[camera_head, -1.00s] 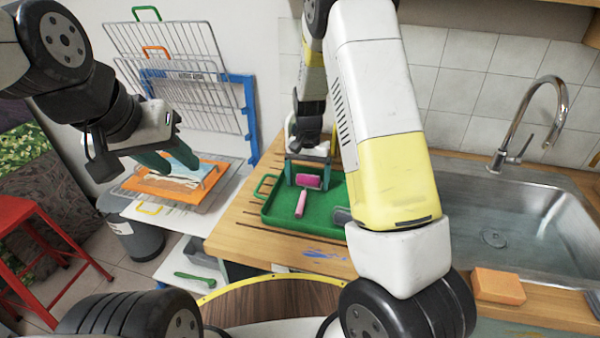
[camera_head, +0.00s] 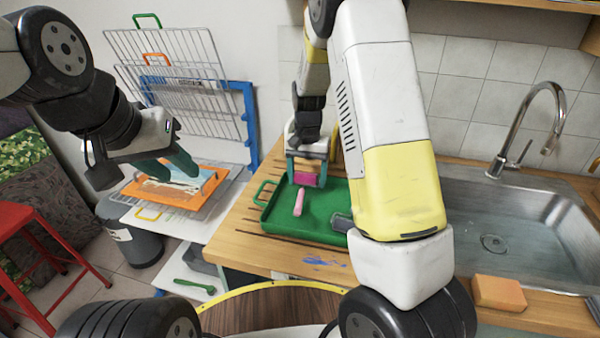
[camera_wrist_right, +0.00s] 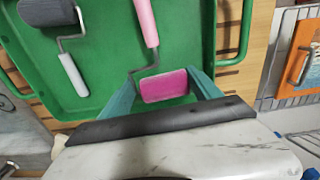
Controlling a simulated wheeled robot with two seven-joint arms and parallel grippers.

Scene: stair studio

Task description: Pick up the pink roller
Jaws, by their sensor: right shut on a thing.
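The pink roller (camera_head: 299,203) has a bright pink head and a pale pink handle. My right gripper (camera_head: 306,178) is shut on its head, one teal finger at each end. In the right wrist view the pink roller (camera_wrist_right: 165,86) sits between the fingers of the right gripper (camera_wrist_right: 163,88), its handle pointing away over the green tray (camera_wrist_right: 105,40). The roller seems a little above the tray (camera_head: 322,232); the exact gap cannot be judged. My left gripper (camera_head: 168,168) is open and empty in front of the drying rack.
A grey roller (camera_wrist_right: 72,75) lies in the tray, partly behind my right arm in the head view. The sink (camera_head: 530,235) and orange sponge (camera_head: 498,293) are at right.

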